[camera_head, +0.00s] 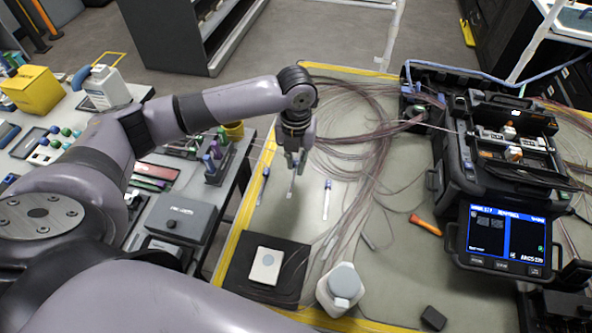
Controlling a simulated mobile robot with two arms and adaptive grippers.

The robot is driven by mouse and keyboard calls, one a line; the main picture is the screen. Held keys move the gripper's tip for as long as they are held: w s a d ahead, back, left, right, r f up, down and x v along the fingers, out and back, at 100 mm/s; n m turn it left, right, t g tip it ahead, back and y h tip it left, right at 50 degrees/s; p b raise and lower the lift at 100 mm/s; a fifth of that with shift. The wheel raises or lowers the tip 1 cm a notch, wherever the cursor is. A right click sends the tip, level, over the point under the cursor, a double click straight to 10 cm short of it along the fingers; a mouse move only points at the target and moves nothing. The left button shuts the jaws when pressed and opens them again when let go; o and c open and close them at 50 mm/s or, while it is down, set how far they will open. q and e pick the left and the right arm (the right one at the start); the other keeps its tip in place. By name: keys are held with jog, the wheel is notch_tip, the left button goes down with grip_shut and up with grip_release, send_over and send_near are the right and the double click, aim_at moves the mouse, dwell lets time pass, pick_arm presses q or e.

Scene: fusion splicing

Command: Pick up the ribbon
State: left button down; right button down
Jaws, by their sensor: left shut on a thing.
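My left gripper (292,163) reaches down over the left part of the work mat (390,262). It is shut on a slim pale piece (291,189) that hangs below the fingertips. I cannot tell for sure whether this piece is the ribbon, nor whether its lower end touches the mat. Two slim pieces with blue ends, one to the left (262,186) and one to the right (327,199), lie near it. Thin brownish fibres (372,125) loop across the mat to the right of the gripper. My right gripper is out of view.
The black fusion splicer (500,150) with its lit screen (508,236) stands at the right. A side table with tools is at left.

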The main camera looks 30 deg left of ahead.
aim_at(296, 165)
pick_arm(q)
notch_tip(296, 165, up, 15)
jog(key=shift+f, duration=0.2)
dwell(0.6)
